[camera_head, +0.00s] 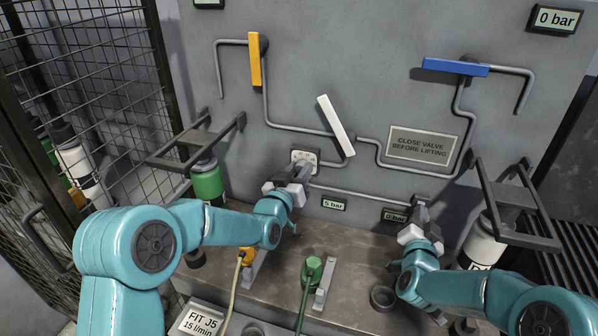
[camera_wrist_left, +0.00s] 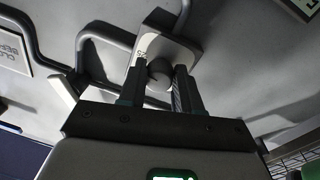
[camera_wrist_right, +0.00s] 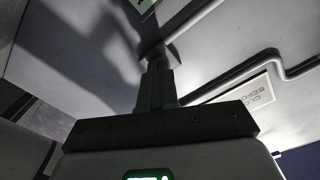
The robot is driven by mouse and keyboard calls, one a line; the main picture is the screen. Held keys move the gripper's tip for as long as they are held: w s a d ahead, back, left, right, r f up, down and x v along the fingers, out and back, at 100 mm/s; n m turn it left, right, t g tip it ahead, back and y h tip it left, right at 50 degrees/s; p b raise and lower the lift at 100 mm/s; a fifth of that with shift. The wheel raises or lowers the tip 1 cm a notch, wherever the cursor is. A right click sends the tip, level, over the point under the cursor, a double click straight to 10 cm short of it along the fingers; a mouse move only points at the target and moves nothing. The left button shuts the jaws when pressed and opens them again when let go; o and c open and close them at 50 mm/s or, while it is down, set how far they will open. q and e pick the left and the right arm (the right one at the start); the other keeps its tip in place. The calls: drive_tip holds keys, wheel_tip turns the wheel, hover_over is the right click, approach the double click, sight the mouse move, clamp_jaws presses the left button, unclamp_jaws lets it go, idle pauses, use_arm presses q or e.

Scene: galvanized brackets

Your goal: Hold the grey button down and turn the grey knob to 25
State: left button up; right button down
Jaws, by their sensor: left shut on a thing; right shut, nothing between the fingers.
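The grey knob (camera_wrist_left: 159,72) sits on a pale dial plate (camera_head: 302,156) on the grey wall panel. My left gripper (camera_head: 302,172) is at this plate, its two fingers shut around the knob in the left wrist view (camera_wrist_left: 160,80). Most of the dial is hidden by the fingers, and I cannot read its setting. My right gripper (camera_head: 420,207) is shut and empty, its tips up against or very near a small grey block on the panel. The fingers cover this spot, so I cannot make out the grey button or whether it is pressed.
A white lever (camera_head: 336,126), a yellow lever (camera_head: 255,60) and a blue lever (camera_head: 455,67) sit on panel pipes. Small displays read 5 bar (camera_head: 333,203) and 0 bar (camera_head: 395,216). Green and yellow hose connectors stand on the bench below. A mesh cage (camera_head: 90,80) borders the left.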

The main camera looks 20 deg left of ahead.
use_arm(q)
drive_tip(key=shift+r+m, duration=0.1)
drive_tip(key=shift+m, duration=0.5)
drive_tip(key=o, duration=1)
drive_tip(key=shift+o, duration=0.2)
